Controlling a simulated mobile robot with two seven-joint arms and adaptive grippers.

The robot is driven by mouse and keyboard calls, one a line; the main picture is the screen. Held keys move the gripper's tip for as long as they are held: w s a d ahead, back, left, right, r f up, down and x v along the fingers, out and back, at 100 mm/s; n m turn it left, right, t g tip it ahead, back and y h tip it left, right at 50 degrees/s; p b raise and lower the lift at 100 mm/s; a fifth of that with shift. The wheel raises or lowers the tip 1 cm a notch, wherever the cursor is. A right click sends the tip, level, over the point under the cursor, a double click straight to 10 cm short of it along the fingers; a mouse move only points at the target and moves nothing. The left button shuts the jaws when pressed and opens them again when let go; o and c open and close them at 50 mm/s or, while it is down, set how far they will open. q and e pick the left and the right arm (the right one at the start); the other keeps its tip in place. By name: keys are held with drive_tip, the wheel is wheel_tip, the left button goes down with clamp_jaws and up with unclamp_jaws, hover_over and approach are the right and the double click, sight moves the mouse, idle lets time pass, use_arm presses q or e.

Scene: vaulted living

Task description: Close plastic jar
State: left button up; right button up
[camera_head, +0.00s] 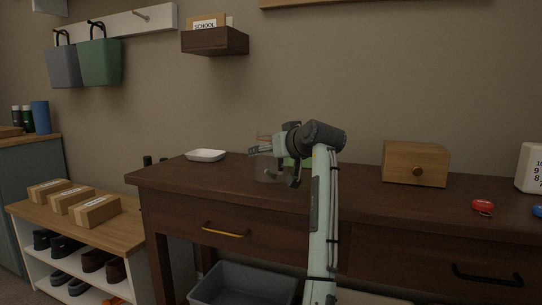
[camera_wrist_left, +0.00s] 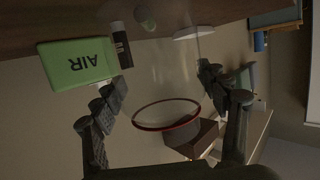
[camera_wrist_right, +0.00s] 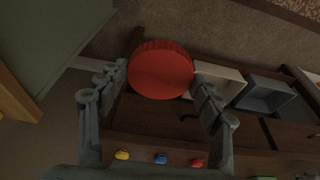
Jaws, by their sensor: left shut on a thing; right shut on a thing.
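A clear plastic jar (camera_head: 266,172) stands at the dark desk, held in my left gripper (camera_head: 276,166). In the left wrist view the see-through jar (camera_wrist_left: 165,75) is between the two fingers (camera_wrist_left: 163,78), its round open mouth edged in red. In the right wrist view, my right gripper (camera_wrist_right: 163,84) is shut on a round red lid (camera_wrist_right: 160,72) with a ribbed edge. The lid is apart from the jar. The right gripper and the lid are not in the head view.
On the desk (camera_head: 165,178) are a white dish (camera_head: 205,155), a green box (camera_wrist_left: 78,62) close to the jar, a wooden drawer box (camera_head: 415,163) and a small red round item (camera_head: 482,207). A grey bin (camera_head: 240,287) is below.

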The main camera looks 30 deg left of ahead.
use_arm(q)
wheel_tip(320, 180, up, 3)
drive_tip(key=shift+r+p, duration=0.1)
drive_tip(key=shift+p, duration=0.2)
use_arm(e)
drive_tip(key=shift+r, duration=0.35)
use_arm(q)
drive_tip(key=s+a+r, duration=0.2)
drive_tip(key=s+r, duration=0.1)
drive_tip(key=s, duration=0.2)
drive_tip(key=s+a+r+p, duration=0.1)
drive_tip(key=s+a+r, duration=0.2)
drive_tip(key=s, duration=0.2)
drive_tip(key=shift+s+r, duration=0.25)
use_arm(e)
drive_tip(key=shift+r, duration=0.8)
use_arm(q)
drive_tip(key=o, duration=0.7)
drive_tip(key=c, duration=1.1)
drive_tip(key=shift+o, duration=0.2)
drive_tip(key=shift+f, duration=0.1)
use_arm(e)
drive_tip(key=shift+d, duration=0.1)
